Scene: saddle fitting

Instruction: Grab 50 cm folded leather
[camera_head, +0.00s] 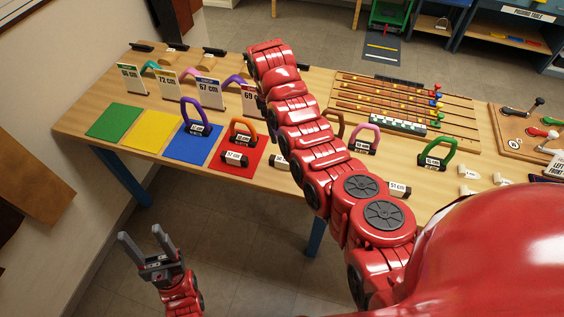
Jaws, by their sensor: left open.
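A brown arch (341,121) is partly hidden by my right arm. Their tags are too small to read surely, so I cannot tell which is 50 cm. My left gripper (145,244) is open and empty, low in front of the table's left end, apart from everything. My right arm reaches diagonally over the table; its gripper does not show.
Green (114,121), yellow (150,130), blue (180,150) and red mats lie at the table's left, with number cards behind. A slotted board (350,90) with colored knobs stands at the back. Small tagged blocks lie along the front. The floor before the table is clear.

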